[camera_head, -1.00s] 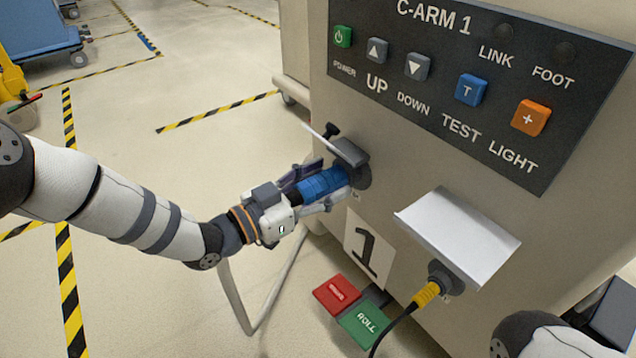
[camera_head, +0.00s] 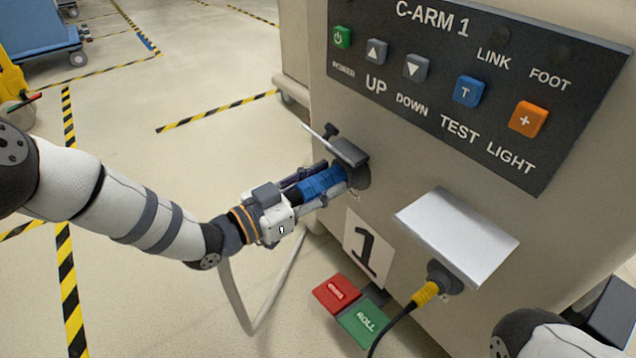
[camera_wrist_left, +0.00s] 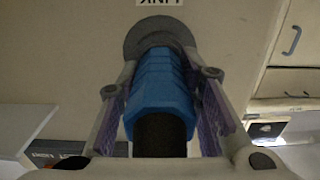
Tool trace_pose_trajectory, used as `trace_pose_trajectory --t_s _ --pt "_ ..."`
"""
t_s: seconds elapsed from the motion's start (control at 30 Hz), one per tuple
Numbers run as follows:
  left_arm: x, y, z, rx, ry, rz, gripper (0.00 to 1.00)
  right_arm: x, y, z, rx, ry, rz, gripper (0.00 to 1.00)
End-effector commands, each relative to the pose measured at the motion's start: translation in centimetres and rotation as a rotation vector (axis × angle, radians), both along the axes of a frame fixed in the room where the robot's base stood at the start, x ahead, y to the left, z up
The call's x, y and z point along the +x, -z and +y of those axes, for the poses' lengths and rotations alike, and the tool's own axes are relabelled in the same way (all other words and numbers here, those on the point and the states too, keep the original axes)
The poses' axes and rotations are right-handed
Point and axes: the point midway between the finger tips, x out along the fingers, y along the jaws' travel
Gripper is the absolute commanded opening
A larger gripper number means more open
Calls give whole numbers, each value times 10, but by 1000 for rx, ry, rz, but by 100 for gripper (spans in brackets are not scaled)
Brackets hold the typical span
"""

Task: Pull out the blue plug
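The blue plug (camera_head: 322,184) sits in the round grey socket (camera_head: 362,176) on the front of the C-ARM 1 cart (camera_head: 400,185), under a small raised cover (camera_head: 349,152). My left gripper (camera_head: 318,187) reaches in from the left, with one finger on each side of the plug. My right gripper is out of view; only part of my right arm shows at lower right.
A yellow plug (camera_head: 426,293) with a black cable sits under a white cover (camera_head: 458,238) to the right. Red (camera_head: 336,294) and green (camera_head: 363,325) pedals lie below. A pale cable hangs below my left gripper. Open floor lies left.

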Motion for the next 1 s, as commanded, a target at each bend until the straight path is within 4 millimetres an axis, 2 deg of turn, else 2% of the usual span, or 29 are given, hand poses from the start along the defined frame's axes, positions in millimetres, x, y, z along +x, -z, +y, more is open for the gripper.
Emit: trace_pose_trajectory --t_s 0.03,0.13,1.0 --pt "2 -8 -7 -11 5 -12 0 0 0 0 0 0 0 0" --pt "1 -9 -6 -13 5 -13 0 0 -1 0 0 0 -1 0" --pt "-22 -7 23 -12 8 -9 0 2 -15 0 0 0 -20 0"
